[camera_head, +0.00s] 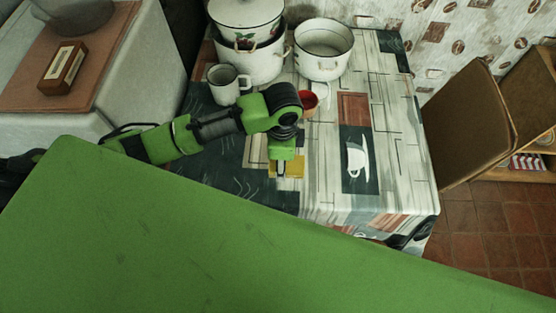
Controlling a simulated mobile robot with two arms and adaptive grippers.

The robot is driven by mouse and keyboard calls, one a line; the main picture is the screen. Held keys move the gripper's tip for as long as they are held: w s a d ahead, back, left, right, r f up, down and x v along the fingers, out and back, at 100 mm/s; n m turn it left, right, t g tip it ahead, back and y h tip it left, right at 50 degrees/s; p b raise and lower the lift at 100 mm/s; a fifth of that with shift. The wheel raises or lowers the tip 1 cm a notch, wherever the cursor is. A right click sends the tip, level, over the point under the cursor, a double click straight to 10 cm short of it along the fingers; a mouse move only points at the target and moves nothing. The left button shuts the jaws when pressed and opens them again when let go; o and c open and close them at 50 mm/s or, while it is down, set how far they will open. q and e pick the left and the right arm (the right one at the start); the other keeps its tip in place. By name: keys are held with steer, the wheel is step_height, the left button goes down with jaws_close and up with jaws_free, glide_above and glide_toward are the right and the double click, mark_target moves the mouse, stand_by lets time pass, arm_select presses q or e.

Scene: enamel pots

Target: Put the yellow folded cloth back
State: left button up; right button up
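The yellow folded cloth (293,169) shows as a small patch on the patterned tablecloth, around and below the tip of my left gripper (281,168). My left arm reaches in from the left over the table, with its gripper pointing down at the cloth. Part of the cloth is hidden by the gripper. Whether the fingers are open or shut on it is too small to tell, and I cannot tell whether the cloth touches the table. My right gripper is not in view.
A red cup (309,103) stands just behind my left wrist. A white mug (226,85), stacked enamel pots (258,62) and an open white pot (323,50) stand at the back. The table's right side (395,140) is clear.

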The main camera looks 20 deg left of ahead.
arm_select(q)
steer(key=w+f, duration=0.1)
steer(key=w+a+f, duration=0.1)
steer(key=f, duration=0.1)
steer(key=w+a+f, duration=0.1)
steer(key=f, duration=0.1)
step_height(320, 180, down, 3)
steer(key=shift+w+a+p, duration=0.1)
steer(key=shift+w+p, duration=0.05)
steer(key=shift+p, duration=0.25)
steer(key=shift+f, duration=0.25)
steer(key=shift+f, duration=0.15)
steer(key=o, duration=1.1)
steer(key=shift+c, duration=0.2)
